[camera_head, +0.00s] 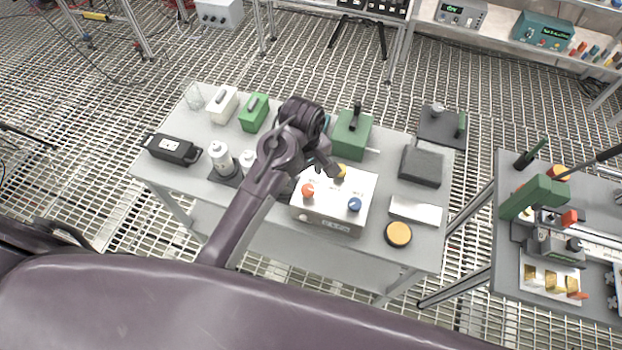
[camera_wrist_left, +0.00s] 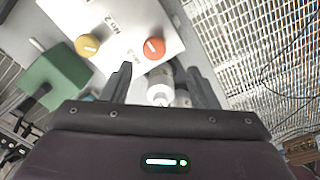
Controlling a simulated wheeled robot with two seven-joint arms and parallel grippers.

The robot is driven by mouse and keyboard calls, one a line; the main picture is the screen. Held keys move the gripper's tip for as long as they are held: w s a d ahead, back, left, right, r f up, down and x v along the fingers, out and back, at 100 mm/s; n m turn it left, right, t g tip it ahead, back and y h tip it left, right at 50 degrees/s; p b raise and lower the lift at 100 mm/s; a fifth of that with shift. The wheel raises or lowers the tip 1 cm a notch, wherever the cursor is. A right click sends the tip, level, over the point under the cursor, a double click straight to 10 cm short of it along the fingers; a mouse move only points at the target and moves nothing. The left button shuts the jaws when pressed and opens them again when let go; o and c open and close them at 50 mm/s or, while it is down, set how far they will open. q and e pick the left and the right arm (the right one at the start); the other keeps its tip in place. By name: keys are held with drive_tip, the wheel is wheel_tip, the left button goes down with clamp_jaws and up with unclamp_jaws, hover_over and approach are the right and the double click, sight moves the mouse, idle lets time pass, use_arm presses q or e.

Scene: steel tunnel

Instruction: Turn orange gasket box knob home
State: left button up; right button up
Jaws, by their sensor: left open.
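The gasket box (camera_head: 328,211) is a pale box on the grey table, with a round orange knob (camera_head: 307,190), a blue knob (camera_head: 354,205) and a yellow knob (camera_head: 341,171) on top. My left gripper (camera_head: 328,168) is above the back of the box, beside the yellow knob. In the left wrist view, my left gripper (camera_wrist_left: 159,68) is open with nothing held. There the orange knob (camera_wrist_left: 154,48) shows just beyond the fingertips, apart from them, and the yellow knob (camera_wrist_left: 87,45) is to the left. The blue knob is outside that view. My right gripper is not visible.
Green boxes (camera_head: 352,135) stand behind the gasket box. A white cylinder (camera_head: 220,157) stands to its left and a black case (camera_head: 172,148) at the table's left. A round yellow-topped tin (camera_head: 398,234) is near the front right. A second table (camera_head: 508,265) is at the right.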

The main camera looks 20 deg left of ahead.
sight(309, 189)
use_arm(q)
drive_tip(key=shift+w+d+r+n, duration=0.1)
drive_tip(key=shift+w+d+n, duration=0.05)
drive_tip(key=shift+w+n, duration=0.2)
drive_tip(key=shift+w+d+f, duration=0.1)
drive_tip(key=shift+f, duration=0.15)
wheel_tip(309, 189, down, 6)
drive_tip(key=shift+r+p, duration=0.1)
drive_tip(key=shift+p, duration=0.9)
drive_tip(key=shift+f, duration=0.75)
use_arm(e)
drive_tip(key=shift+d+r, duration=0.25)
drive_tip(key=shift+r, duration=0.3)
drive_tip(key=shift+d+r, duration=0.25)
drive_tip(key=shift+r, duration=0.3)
use_arm(q)
drive_tip(key=c, duration=1)
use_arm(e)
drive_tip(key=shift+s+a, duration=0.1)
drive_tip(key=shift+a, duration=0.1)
